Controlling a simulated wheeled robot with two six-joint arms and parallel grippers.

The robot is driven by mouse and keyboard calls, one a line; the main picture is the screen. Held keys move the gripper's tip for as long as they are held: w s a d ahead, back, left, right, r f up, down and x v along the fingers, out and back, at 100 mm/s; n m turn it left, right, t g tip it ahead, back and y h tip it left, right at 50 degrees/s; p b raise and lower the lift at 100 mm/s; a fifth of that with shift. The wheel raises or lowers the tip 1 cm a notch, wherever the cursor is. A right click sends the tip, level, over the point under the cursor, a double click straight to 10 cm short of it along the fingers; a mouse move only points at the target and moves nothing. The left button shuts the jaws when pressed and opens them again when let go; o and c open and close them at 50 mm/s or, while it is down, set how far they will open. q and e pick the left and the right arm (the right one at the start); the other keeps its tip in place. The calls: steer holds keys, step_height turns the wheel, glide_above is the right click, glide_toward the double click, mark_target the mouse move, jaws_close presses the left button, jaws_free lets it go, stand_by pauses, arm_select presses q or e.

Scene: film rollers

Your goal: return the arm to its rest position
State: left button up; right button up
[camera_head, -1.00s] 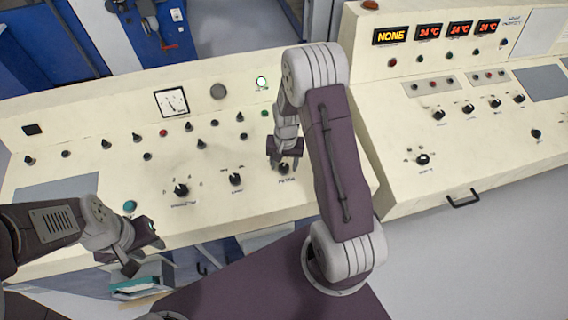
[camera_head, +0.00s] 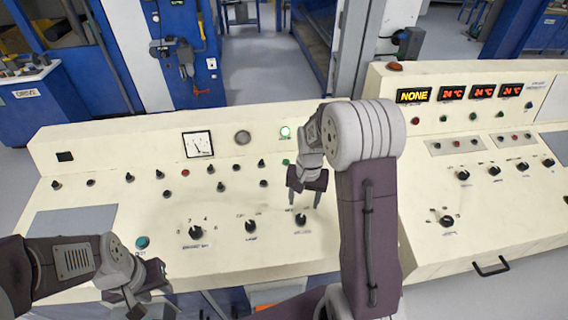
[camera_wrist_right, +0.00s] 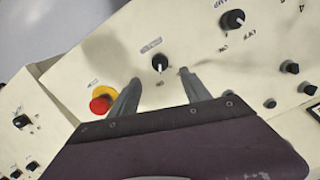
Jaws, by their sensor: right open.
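My right gripper (camera_head: 304,204) hangs over the right part of the left control console, with its fingers pointing down. A black rotary knob (camera_head: 301,219) shows just below its fingertips. In the right wrist view the gripper (camera_wrist_right: 158,88) has its two fingers apart with nothing held between them. The same knob (camera_wrist_right: 160,62) shows beyond the gap, apart from both fingers. My left gripper (camera_head: 150,298) is low at the left, by the console's front edge; its fingers are too unclear to judge.
The cream left console (camera_head: 100,262) bears several knobs (camera_head: 250,226), switches and a gauge (camera_head: 197,145). A second console (camera_head: 520,225) with red displays (camera_head: 482,92) stands to the right. A red button on yellow (camera_wrist_right: 102,102) shows beside a finger in the right wrist view.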

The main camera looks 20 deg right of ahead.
steer(key=s+a+r+n, duration=0.2)
steer(key=s+a+r, duration=0.1)
steer(key=a+r, duration=0.15)
steer(key=s+a+f+n, duration=0.2)
steer(key=s+a+n, duration=0.1)
steer(key=s, duration=0.6)
steer(key=shift+s+f+n+t, duration=0.3)
steer(key=shift+n+t, duration=0.1)
steer(key=shift+n, duration=0.2)
steer(key=shift+a, duration=0.1)
